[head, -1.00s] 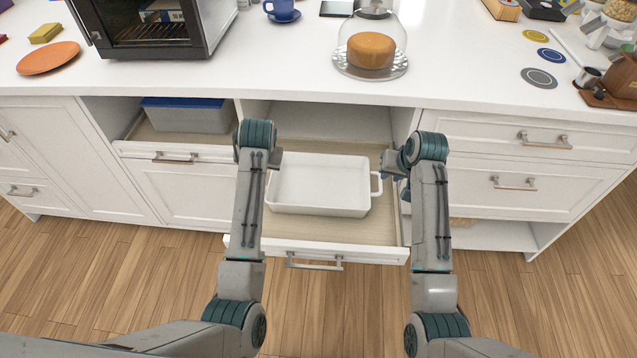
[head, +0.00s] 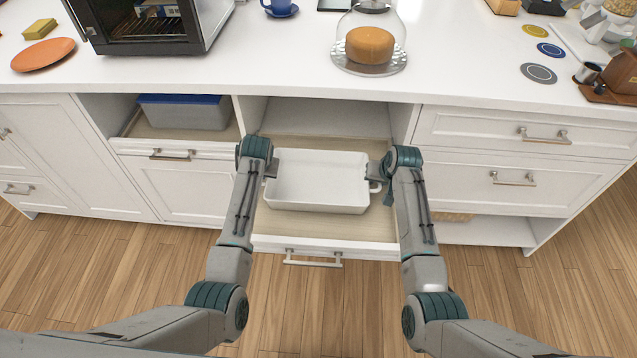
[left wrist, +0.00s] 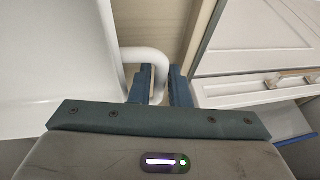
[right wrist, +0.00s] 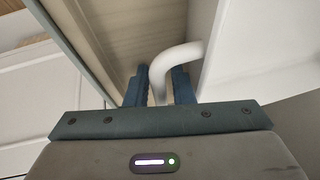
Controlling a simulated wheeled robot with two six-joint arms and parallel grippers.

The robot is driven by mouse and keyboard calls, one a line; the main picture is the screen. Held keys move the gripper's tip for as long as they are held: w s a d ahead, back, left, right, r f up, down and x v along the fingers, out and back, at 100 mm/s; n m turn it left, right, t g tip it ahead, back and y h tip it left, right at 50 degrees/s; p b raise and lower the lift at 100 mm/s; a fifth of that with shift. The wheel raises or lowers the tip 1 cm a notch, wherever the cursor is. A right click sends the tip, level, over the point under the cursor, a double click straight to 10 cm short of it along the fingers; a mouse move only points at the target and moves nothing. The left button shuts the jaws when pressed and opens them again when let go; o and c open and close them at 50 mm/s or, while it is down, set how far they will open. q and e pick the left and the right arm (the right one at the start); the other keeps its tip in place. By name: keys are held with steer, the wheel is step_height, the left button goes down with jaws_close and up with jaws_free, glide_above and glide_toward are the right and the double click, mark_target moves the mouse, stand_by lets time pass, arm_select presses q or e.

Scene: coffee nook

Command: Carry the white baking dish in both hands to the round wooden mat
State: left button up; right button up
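The white baking dish (head: 318,182) is rectangular and empty. It sits level in the pulled-out middle drawer (head: 330,228), with a looped handle at each short end. My left gripper (head: 272,170) is at its left end; in the left wrist view, the fingers (left wrist: 159,88) close around the white handle (left wrist: 148,55). My right gripper (head: 378,172) is at its right end; in the right wrist view, the fingers (right wrist: 160,88) close around the other handle (right wrist: 182,54). I do not see a round wooden mat in any view.
The white counter (head: 270,65) above carries a toaster oven (head: 150,25), an orange plate (head: 43,55), a glass dome over a cake (head: 370,45) and several coasters (head: 538,73). A blue-lidded box (head: 183,111) sits in the left drawer.

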arm_select(q)
jaws_close()
arm_select(e)
jaws_close()
arm_select(q)
steer(key=shift+w, duration=0.1)
arm_select(e)
steer(key=shift+w, duration=0.1)
stand_by(1.1)
